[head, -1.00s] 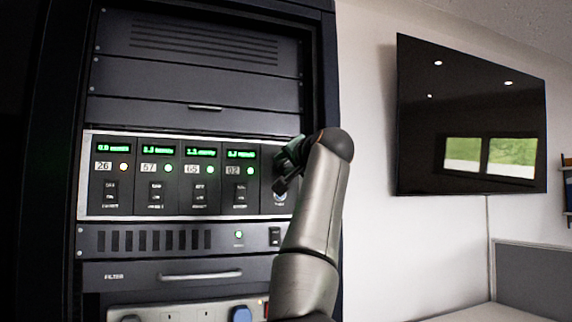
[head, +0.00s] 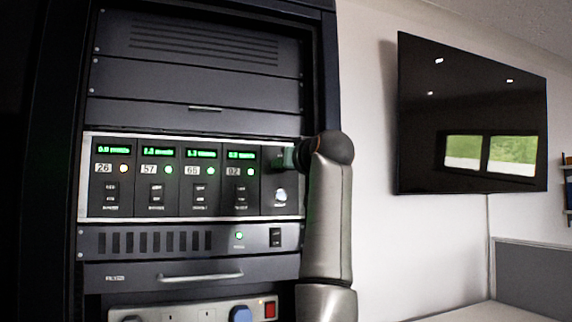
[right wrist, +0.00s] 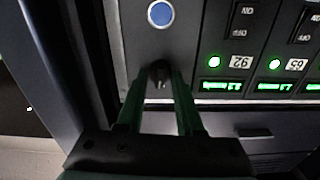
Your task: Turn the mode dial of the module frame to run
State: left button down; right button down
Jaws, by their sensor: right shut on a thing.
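The module frame (head: 190,219) is a silver-edged row in the dark rack, with several modules showing green displays and lamps. Its rightmost panel holds a pale round button (head: 281,195) and the mode dial, which my right gripper (head: 286,158) hides in the head view. In the right wrist view, where the panel is upside down, the dial (right wrist: 159,68) is a small dark knob between the green fingertips of my right gripper (right wrist: 161,80), shut on it. The blue-faced button (right wrist: 160,13) shows beyond it. The dial's markings cannot be read. My left gripper is not in view.
A panel with a vent and a green lamp (head: 239,236) sits below the frame, then a drawer with a handle (head: 200,276) and a socket strip with a red switch (head: 270,309). A wall screen (head: 470,120) hangs at the right, clear of my arm.

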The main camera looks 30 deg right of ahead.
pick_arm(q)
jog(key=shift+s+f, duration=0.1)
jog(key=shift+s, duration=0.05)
pick_arm(e)
jog(key=shift+n, duration=0.6)
jog(key=c, duration=0.6)
grip_release()
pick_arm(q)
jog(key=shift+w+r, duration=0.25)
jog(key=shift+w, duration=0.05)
pick_arm(e)
jog(key=shift+o, duration=0.2)
pick_arm(q)
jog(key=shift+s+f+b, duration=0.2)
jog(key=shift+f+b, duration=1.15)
jog(key=shift+b, duration=0.35)
pick_arm(e)
jog(key=v, duration=1.2)
jog(key=shift+s, duration=0.25)
jog(key=shift+a+r, duration=0.1)
